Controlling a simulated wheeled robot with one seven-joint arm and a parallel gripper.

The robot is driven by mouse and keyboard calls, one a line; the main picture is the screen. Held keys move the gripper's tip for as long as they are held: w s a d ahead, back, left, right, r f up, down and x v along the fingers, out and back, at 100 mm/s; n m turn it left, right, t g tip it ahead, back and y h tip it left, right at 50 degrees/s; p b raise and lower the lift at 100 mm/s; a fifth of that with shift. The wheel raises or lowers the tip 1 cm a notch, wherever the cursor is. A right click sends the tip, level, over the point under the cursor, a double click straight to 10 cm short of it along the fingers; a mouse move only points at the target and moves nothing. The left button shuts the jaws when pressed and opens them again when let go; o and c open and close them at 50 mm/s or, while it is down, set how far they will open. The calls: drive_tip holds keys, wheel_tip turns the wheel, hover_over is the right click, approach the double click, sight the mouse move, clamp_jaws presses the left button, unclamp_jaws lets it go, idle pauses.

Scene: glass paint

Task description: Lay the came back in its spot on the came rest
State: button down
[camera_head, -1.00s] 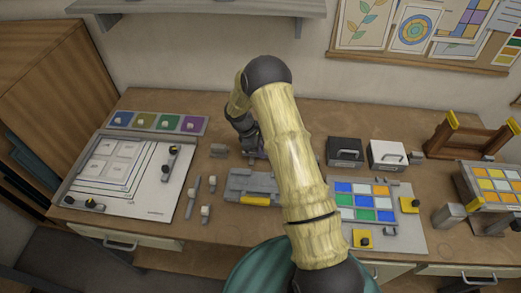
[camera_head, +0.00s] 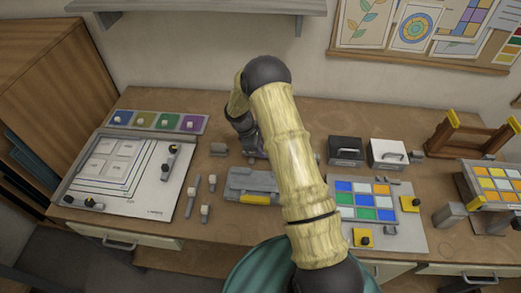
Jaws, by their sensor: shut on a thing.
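My gripper (camera_head: 256,147) is low over the middle back of the bench, mostly hidden behind my pale arm. It is shut, but its fingertips and the came in them cannot be made out. A grey block (camera_head: 218,150) stands just left of the gripper. A grey fixture with a yellow front piece (camera_head: 252,185) lies nearer the front, partly covered by my arm. Which of these belongs to the came rest cannot be told, nor whether the came touches its spot.
A white pattern board (camera_head: 150,195) lies at the left, with a tray of coloured glass (camera_head: 158,122) behind it. Hand tools (camera_head: 190,200) lie beside the board. Black (camera_head: 345,150) and white (camera_head: 388,153) boxes and a coloured pane grid (camera_head: 365,200) are right of my arm.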

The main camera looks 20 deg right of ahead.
drive_tip(key=shift+f+b, duration=0.3)
drive_tip(key=shift+f, duration=0.05)
idle(0.6)
drive_tip(key=shift+f+b, duration=0.55)
drive_tip(key=shift+f, duration=0.3)
drive_tip(key=c, duration=1.3)
unclamp_jaws()
drive_tip(key=shift+r, duration=0.1)
drive_tip(key=shift+r+p, duration=2.2)
drive_tip(key=shift+r, duration=1.3)
